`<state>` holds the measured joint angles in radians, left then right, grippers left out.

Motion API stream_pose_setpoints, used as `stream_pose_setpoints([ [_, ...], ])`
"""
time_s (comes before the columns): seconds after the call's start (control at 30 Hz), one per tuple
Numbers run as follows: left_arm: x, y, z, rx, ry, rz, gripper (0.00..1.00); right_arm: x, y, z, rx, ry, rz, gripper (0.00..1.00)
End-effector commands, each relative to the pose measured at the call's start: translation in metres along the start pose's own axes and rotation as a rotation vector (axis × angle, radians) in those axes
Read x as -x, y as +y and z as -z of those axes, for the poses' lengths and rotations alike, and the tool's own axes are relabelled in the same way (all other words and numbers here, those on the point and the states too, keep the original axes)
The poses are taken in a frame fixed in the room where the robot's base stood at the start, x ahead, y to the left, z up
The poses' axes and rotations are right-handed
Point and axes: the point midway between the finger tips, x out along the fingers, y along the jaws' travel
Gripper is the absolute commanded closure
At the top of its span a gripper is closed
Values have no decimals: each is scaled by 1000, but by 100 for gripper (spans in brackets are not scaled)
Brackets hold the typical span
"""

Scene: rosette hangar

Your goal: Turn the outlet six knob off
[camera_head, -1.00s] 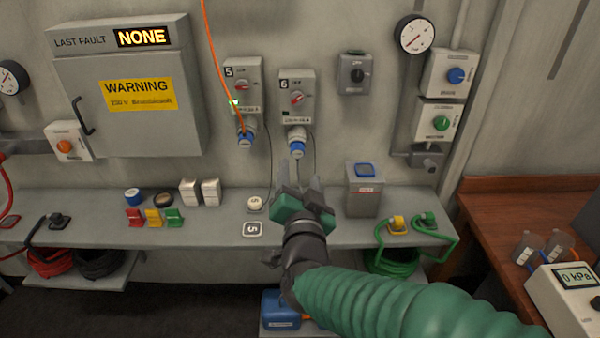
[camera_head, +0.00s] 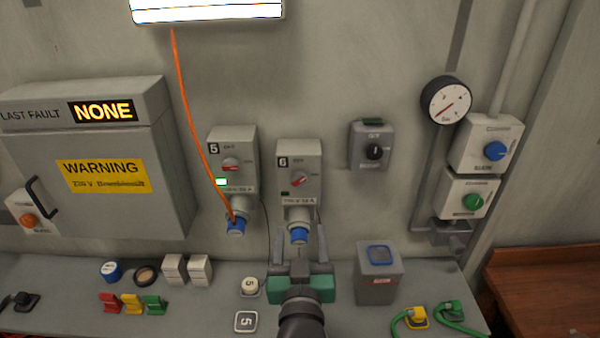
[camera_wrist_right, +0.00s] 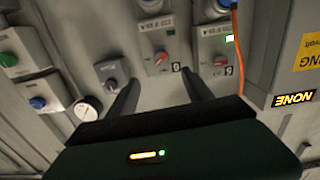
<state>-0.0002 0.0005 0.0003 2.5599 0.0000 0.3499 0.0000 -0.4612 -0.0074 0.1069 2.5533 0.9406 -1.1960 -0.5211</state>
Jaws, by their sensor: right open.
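The outlet six box (camera_head: 299,165) is a grey wall box marked 6, right of the outlet five box (camera_head: 233,150). Its red knob (camera_head: 299,179) sits tilted on the front. A blue-ringed socket (camera_head: 298,233) is below it, and the small lamp on the box looks dark. In the right wrist view the outlet six knob (camera_wrist_right: 161,58) shows ahead, between my finger tips. My right gripper (camera_head: 301,247) is open and empty, in front of and below the outlet six socket, apart from the knob. My left gripper is not in view.
An orange cable (camera_head: 188,110) hangs down to the outlet five socket. A grey wall switch (camera_head: 371,145) is to the right. The shelf (camera_head: 215,300) below holds a grey bin (camera_head: 377,285), small blocks and plugs. The wall around outlet six is clear.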

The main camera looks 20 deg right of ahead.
Motion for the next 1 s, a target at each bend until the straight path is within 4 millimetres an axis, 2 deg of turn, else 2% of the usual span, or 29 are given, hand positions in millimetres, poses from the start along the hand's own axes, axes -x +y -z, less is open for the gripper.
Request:
stream_pose_setpoints([
  [0.1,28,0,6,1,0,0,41,-9,1,10,6,-4,-5,41],
  [0.33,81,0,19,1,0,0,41,-32,4,8,2,-13,2,41],
  [0.4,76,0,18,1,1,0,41,-52,6,0,-7,-6,-3,41],
  [0.7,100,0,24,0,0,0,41,-129,4,2,-6,-5,0,41],
  [0.83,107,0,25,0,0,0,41,-154,3,1,-7,-4,2,41],
  [1.0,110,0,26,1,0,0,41,-170,2,-2,-6,-4,3,41],
])
